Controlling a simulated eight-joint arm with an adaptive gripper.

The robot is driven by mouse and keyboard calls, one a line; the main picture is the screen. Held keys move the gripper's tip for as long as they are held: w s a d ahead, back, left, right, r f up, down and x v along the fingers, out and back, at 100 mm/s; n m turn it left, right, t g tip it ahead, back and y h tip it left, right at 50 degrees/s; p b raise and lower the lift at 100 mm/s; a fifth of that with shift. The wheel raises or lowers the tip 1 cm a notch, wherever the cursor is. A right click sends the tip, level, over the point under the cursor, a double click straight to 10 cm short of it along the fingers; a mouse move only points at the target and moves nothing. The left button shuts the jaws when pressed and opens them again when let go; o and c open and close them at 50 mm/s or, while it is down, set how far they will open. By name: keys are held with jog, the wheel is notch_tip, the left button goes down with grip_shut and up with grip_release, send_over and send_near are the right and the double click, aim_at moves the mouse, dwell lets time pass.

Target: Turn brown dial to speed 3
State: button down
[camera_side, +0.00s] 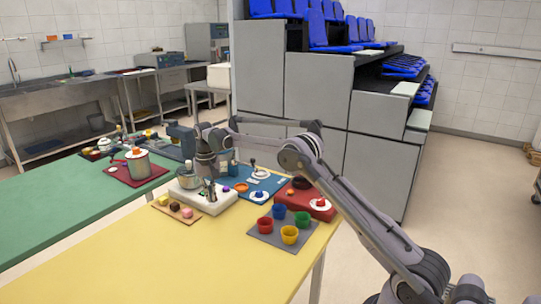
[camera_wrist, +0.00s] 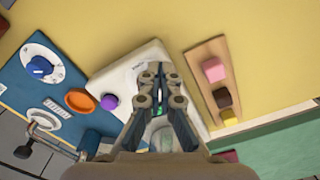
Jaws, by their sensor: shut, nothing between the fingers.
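A dark brown block-like knob (camera_wrist: 222,97) sits on a wooden strip (camera_wrist: 196,62), between a pink one (camera_wrist: 214,70) and a yellow one. My gripper (camera_wrist: 157,70) is shut and empty, above the white appliance (camera_wrist: 112,80), to the left of the strip in the wrist view. In the side view my gripper (camera_side: 211,194) points down over that appliance, to the right of the brown knob.
A red box (camera_side: 325,213) and several coloured cups on a grey mat (camera_side: 264,237) stand right. The front yellow table (camera_side: 180,265) is clear.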

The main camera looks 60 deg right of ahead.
notch_tip(320, 180, up, 5)
jog(key=shift+r, duration=0.15)
dwell(0.3)
jog(key=shift+s+d+f, duration=0.15)
jog(key=shift+d+f, duration=0.25)
jog(key=shift+f, duration=0.6)
jog(key=shift+s+d+f, duration=0.1)
jog(key=shift+d+f, duration=0.25)
jog(key=shift+f, duration=0.65)
jog(key=shift+s+d+f, duration=0.15)
jog(key=shift+d+f, duration=0.25)
jog(key=shift+f, duration=0.6)
